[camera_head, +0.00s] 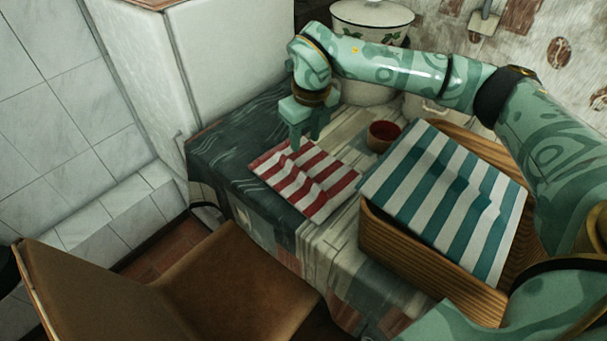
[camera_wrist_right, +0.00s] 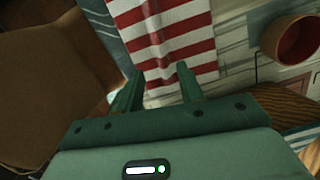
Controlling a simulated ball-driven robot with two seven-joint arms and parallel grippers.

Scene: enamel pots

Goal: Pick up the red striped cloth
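The red striped cloth (camera_head: 308,182) lies on the table with a raised fold across it. It also shows in the right wrist view (camera_wrist_right: 165,38), beyond the fingers. My right gripper (camera_head: 306,141) points down at the far edge of the cloth, its fingers apart with nothing visibly held. In the right wrist view the fingers (camera_wrist_right: 157,88) are spread, with part of the cloth showing between their tips. I cannot tell whether the tips touch the cloth. My left gripper is not in view.
A wooden crate (camera_head: 393,253) with a teal striped cloth (camera_head: 450,190) over it stands to the right. A dark red cup (camera_head: 383,134) is behind the cloth. A white enamel pot (camera_head: 372,14) stands at the back. A brown chair (camera_head: 190,288) is at the front left.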

